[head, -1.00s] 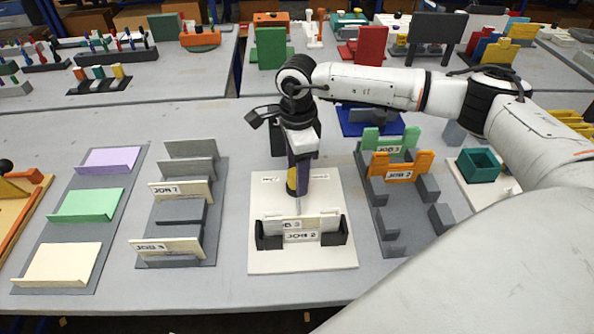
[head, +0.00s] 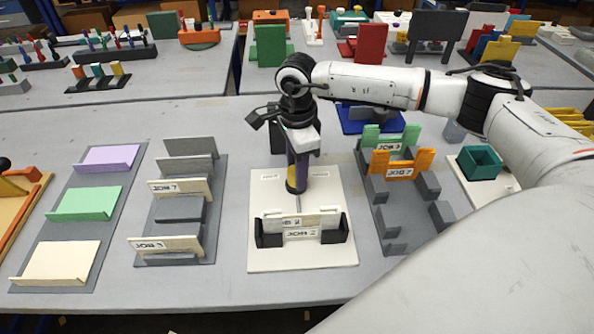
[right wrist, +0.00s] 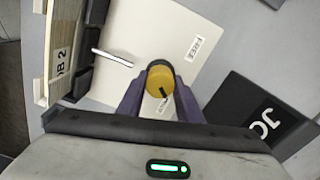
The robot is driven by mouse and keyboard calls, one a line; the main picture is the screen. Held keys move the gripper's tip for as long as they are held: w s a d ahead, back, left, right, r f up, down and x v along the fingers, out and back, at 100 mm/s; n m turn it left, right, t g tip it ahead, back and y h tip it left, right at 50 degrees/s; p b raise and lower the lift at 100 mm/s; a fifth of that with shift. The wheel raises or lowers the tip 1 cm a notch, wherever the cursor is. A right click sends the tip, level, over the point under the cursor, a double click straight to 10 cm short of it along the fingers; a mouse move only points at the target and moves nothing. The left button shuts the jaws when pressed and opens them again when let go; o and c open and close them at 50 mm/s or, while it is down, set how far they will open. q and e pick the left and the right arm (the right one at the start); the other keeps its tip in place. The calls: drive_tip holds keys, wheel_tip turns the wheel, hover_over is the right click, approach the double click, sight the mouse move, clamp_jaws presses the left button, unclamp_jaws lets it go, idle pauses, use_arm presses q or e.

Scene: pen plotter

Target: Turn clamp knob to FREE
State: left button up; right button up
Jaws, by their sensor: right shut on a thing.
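The clamp knob (right wrist: 159,82) is a round yellow cap with a dark rim and a black pointer mark. It stands on a cream plate (head: 265,220) in the middle of the table. My right gripper (right wrist: 158,94) is shut on the knob, with one purple finger on each side. In the head view the right gripper (head: 297,178) points down and hides part of the knob. A label reading FREE (right wrist: 195,47) lies on the plate, apart from the knob. The mark does not point at this label in the wrist view. My left gripper is not in view.
On the plate's near side a black holder (head: 343,232) carries a JOB 2 board (head: 301,234). A thin white rod (right wrist: 112,57) is beside the knob. Grey racks with boards stand left and right of the plate. Clear table lies in front.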

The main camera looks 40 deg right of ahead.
drive_tip(key=n+b, duration=0.2)
drive_tip(key=n, duration=0.1)
drive_tip(key=shift+f, duration=0.1)
drive_tip(key=shift+n+b, duration=0.4)
drive_tip(key=shift+n, duration=0.6)
drive_tip(key=n+b, duration=0.1)
drive_tip(key=n, duration=0.2)
drive_tip(key=shift+w+n+b, duration=0.1)
drive_tip(key=shift+n+b, duration=0.2)
drive_tip(key=shift+b, duration=0.1)
drive_tip(key=shift+n+b, duration=0.4)
drive_tip(key=shift+n, duration=0.6)
drive_tip(key=n+b, duration=0.1)
drive_tip(key=n, duration=0.2)
drive_tip(key=shift+a+n+b, duration=0.1)
drive_tip(key=shift+n+b, duration=0.35)
drive_tip(key=shift+n, duration=0.65)
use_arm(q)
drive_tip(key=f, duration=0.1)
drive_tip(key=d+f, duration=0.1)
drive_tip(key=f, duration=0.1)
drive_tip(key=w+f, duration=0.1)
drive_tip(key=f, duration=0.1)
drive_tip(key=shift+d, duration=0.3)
use_arm(e)
drive_tip(key=shift+n, duration=0.6)
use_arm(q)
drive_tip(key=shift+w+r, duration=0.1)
use_arm(e)
drive_tip(key=shift+r, duration=0.2)
